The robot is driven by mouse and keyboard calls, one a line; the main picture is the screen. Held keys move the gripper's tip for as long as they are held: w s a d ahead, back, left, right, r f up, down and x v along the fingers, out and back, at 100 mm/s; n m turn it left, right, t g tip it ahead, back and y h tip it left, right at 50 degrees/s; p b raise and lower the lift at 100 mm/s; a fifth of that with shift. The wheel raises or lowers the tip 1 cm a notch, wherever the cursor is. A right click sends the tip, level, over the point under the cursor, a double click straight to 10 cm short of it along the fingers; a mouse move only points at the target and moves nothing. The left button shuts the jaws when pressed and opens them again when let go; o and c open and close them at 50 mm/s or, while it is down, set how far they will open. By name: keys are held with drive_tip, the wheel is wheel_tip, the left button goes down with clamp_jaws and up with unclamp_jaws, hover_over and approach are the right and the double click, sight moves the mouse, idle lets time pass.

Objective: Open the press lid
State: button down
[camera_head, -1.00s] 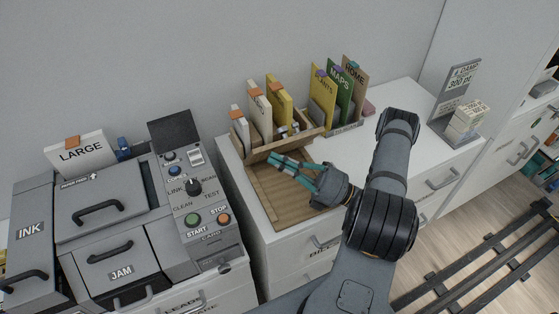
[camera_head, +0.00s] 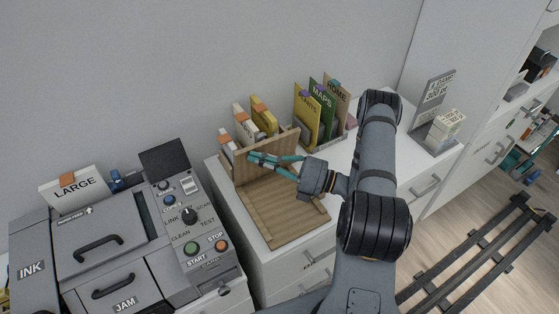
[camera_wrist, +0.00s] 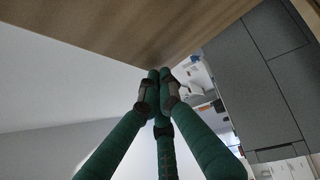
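The press is a wooden board set on the white desk, with a ribbed base (camera_head: 285,215) lying flat. Its wooden lid (camera_head: 282,147) stands raised along the back edge of the base, in front of the upright cards. My gripper (camera_head: 252,158), with teal fingers, reaches in from the right across the near face of the lid. In the wrist view its fingers (camera_wrist: 160,75) come together at the tips with nothing seen between them. A wooden surface (camera_wrist: 130,25) fills the top of that view, close to the fingertips. Whether they touch it, I cannot tell.
Upright cards (camera_head: 262,115) stand close behind the lid. Yellow and green folders (camera_head: 307,110) stand to its right. A grey machine with a control panel (camera_head: 190,225) is at the left. A sign holder with a small stack (camera_head: 445,125) stands at the right. The base is clear.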

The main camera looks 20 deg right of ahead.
sight(252, 148)
drive_tip(key=shift+w+a+r, duration=0.15)
drive_tip(key=shift+w+r, duration=0.05)
drive_tip(key=shift+w, duration=0.65)
drive_tip(key=shift+w+a+r, duration=0.15)
drive_tip(key=shift+w+r, duration=0.05)
drive_tip(key=shift+w, duration=0.65)
drive_tip(key=r+v, duration=0.1)
drive_tip(key=v, duration=0.9)
drive_tip(key=shift+s+r, duration=0.15)
drive_tip(key=shift+r, duration=0.1)
drive_tip(key=shift+a, duration=0.1)
drive_tip(key=x, duration=0.3)
drive_tip(key=f+x, duration=0.1)
drive_tip(key=x, duration=0.5)
drive_tip(key=shift+w+a+f, duration=0.2)
drive_tip(key=shift+w+a, duration=0.15)
drive_tip(key=shift+w, duration=0.05)
drive_tip(key=shift+s+d, duration=0.15)
drive_tip(key=shift+s, duration=0.25)
